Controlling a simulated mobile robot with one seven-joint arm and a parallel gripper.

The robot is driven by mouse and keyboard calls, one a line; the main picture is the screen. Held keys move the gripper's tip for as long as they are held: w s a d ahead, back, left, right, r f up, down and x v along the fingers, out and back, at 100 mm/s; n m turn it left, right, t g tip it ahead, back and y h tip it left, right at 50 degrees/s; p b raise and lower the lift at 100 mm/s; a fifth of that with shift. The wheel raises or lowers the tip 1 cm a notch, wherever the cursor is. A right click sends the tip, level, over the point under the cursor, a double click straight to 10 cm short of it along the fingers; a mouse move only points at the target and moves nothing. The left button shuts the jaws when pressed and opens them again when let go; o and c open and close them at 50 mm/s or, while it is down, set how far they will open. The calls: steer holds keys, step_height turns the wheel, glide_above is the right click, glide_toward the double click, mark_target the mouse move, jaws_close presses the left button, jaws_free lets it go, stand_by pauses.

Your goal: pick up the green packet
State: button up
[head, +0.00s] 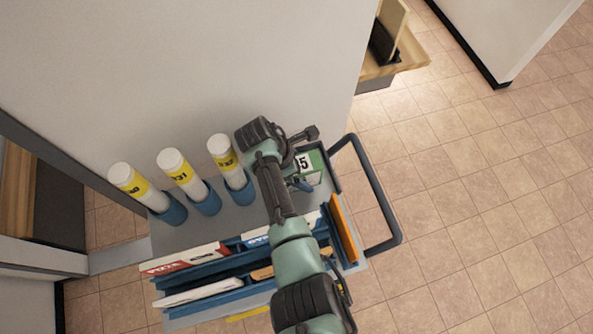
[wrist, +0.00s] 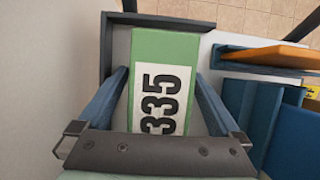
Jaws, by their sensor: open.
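The green packet (wrist: 163,45) carries a white label with the number 335 and lies on the grey cart top in the wrist view. In the head view the packet (head: 317,165) shows partly, at the right end of the cart, with my arm hiding some of it. My gripper (wrist: 166,85) is open, with one blue finger on each side of the packet. I cannot tell whether the fingers touch it. In the head view my gripper (head: 303,172) is over the packet, and its fingers are mostly hidden.
Three white tubes with yellow labels (head: 177,166) stand in blue holders at the cart's left. Blue slots (head: 207,284) with flat parcels and an orange panel (head: 343,228) are at the front. A dark cart handle (head: 384,200) is at the right. A wall (head: 200,70) stands behind.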

jaws_close()
stand_by(0.5)
steer(key=shift+r, duration=0.1)
